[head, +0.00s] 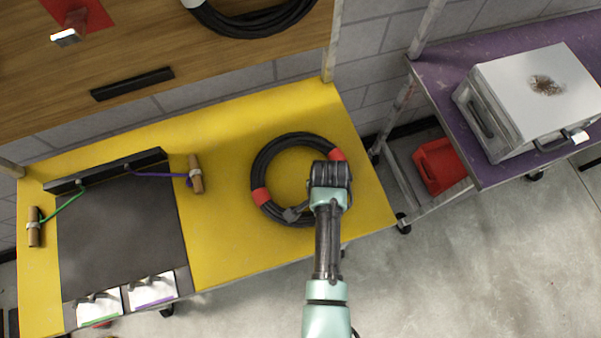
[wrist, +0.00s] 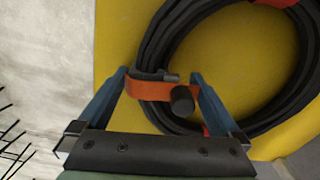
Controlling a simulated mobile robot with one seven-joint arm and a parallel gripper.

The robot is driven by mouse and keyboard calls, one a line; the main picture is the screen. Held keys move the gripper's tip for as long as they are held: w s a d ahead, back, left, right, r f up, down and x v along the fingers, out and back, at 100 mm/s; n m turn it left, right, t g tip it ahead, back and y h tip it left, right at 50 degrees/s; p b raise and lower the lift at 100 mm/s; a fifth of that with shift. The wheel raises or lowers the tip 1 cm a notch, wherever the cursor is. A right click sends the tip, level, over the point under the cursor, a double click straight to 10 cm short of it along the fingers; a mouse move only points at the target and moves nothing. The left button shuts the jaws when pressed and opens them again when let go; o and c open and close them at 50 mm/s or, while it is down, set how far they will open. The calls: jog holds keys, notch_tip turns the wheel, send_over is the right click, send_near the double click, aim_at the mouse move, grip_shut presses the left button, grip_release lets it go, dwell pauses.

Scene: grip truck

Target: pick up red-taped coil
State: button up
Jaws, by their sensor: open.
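The red-taped coil (head: 292,140) is a ring of black cable lying on the yellow tabletop, with red tape bands at its upper right and lower left. My gripper (head: 330,180) is over the coil's right side and hides part of it. In the wrist view, the coil (wrist: 280,90) fills the right and centre. My gripper (wrist: 160,77) is open there, its two blue fingers on either side of a taped stretch of cable. A black cable connector (wrist: 182,99) shows between the fingers. I cannot tell whether the fingers touch the coil.
The yellow table (head: 225,240) has bare room left of the coil. A dark panel (head: 122,230) with brown-handled cables lies further left. A purple cart (head: 440,85) with a metal case (head: 530,95) stands right. A wooden shelf (head: 200,50) holds another black coil (head: 250,25).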

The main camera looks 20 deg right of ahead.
jog(key=shift+c, duration=0.3)
grip_shut()
jog(key=shift+w+r, duration=0.1)
jog(key=shift+w, duration=0.1)
jog(key=shift+r, duration=0.1)
